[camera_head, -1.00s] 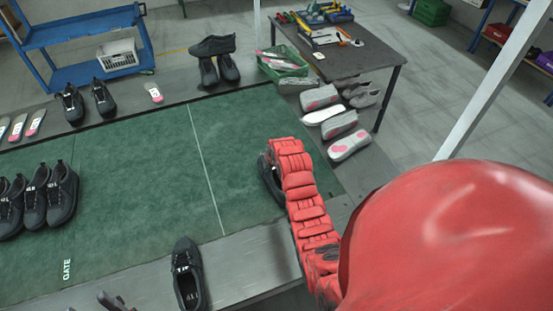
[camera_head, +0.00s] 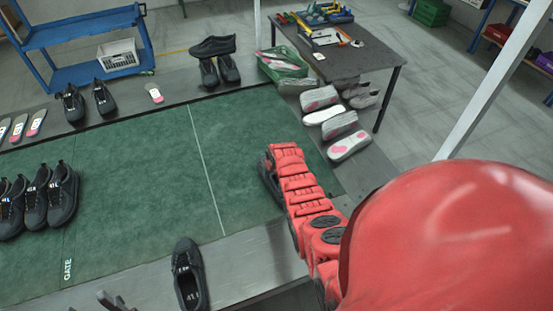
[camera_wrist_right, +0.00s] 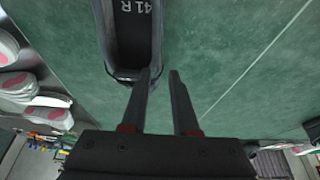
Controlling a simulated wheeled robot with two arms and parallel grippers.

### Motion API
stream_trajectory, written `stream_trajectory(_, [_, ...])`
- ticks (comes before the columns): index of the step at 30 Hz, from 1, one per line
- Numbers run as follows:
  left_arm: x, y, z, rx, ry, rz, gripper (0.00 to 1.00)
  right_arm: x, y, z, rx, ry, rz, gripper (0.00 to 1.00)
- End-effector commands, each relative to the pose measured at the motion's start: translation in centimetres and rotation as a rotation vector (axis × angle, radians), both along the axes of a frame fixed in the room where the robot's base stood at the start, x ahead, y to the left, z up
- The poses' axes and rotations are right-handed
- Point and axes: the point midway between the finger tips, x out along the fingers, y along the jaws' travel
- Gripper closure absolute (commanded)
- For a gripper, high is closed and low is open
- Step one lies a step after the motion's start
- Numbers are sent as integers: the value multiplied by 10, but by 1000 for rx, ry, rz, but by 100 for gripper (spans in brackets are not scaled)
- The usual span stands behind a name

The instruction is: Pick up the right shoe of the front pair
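A dark shoe marked 41 R (camera_wrist_right: 133,35) lies on the green mat (camera_head: 130,215) in the right wrist view, its heel towards my right gripper (camera_wrist_right: 160,73). The gripper's two fingers are apart: the left tip overlaps the heel edge in the picture, the right tip is over bare mat. I cannot tell whether they touch the shoe. In the head view my red right arm hides most of that shoe and the fingertips. Another dark shoe (camera_head: 187,275) stands at the mat's front edge. My left gripper (camera_head: 113,300) shows only its fingertips, apart and empty, at the bottom edge.
Several dark shoes (camera_head: 38,200) stand on the mat's left side. More shoes and insoles line the back ledge. Light shoes (camera_head: 340,125) lie right of the mat, near a table (camera_head: 350,62) with tools. The mat's middle is clear.

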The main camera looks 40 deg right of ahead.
Motion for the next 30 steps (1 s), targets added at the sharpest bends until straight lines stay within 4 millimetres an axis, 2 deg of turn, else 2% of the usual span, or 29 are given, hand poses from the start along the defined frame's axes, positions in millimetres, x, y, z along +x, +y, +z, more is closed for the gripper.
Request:
stream_trajectory(1, [0, 0, -20, 0, -1, 0, 49, 3, -1, -18, 2, 3, -1, 72])
stream_trajectory(3, [0, 0, -31, 0, 0, 0, 49, 6, -1, -27, 2, 3, -1, 72])
stream_trajectory(6, [0, 0, -40, 0, 0, 0, 49, 10, -2, -34, 1, 3, 0, 72])
stream_trajectory(14, [0, 0, -48, 0, 0, 0, 49, 14, -3, -38, 0, 0, 0, 72])
stream_trajectory(25, [0, 0, -106, 0, 0, 0, 49, 29, -6, -79, 1, 0, 0, 72])
stream_trajectory(30, [0, 0, -114, 0, 0, 0, 49, 31, -6, -83, 2, 3, 0, 72])
